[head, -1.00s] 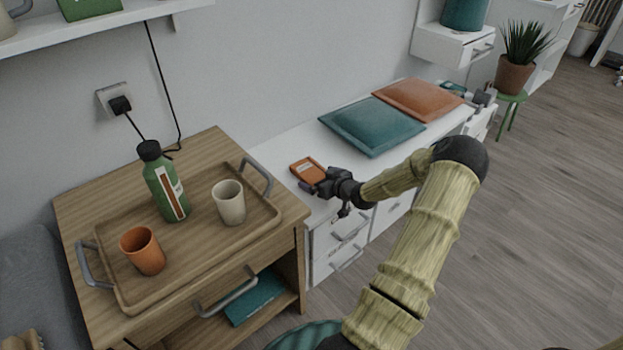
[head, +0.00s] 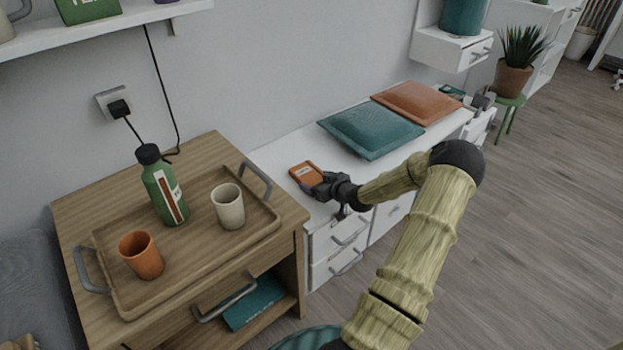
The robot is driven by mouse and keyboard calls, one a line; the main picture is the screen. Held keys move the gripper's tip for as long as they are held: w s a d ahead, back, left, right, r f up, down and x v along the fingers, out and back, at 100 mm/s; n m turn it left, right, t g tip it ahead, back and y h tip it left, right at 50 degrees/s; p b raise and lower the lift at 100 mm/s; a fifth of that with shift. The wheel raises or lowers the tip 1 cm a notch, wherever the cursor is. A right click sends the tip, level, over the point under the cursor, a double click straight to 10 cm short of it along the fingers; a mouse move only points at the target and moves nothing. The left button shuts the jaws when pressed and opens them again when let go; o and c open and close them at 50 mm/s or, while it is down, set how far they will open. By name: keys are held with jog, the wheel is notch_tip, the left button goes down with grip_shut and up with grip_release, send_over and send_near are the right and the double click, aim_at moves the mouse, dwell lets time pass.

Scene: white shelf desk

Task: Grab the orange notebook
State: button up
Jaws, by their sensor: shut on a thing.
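The orange notebook (head: 305,173) is small, with a pale label on its cover. It is at the near left end of the white desk (head: 285,148), close to the wooden cabinet. My gripper (head: 322,187) is at the notebook's right side, shut on its edge. The fingers are small and dark here, and they hide part of that edge. I cannot tell whether the notebook rests on the desk or is slightly raised.
A teal cushion (head: 371,132) and an orange cushion (head: 417,102) lie farther along the desk. On the wooden cabinet (head: 200,148), a tray (head: 185,262) holds a green bottle (head: 160,188), an orange cup (head: 141,256) and a beige cup (head: 229,206). Open floor lies right.

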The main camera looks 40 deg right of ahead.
aim_at(317, 181)
notch_tip(317, 181, up, 10)
jog(key=p, duration=0.4)
jog(key=shift+r+p, duration=0.1)
jog(key=shift+p, duration=0.25)
dwell(0.4)
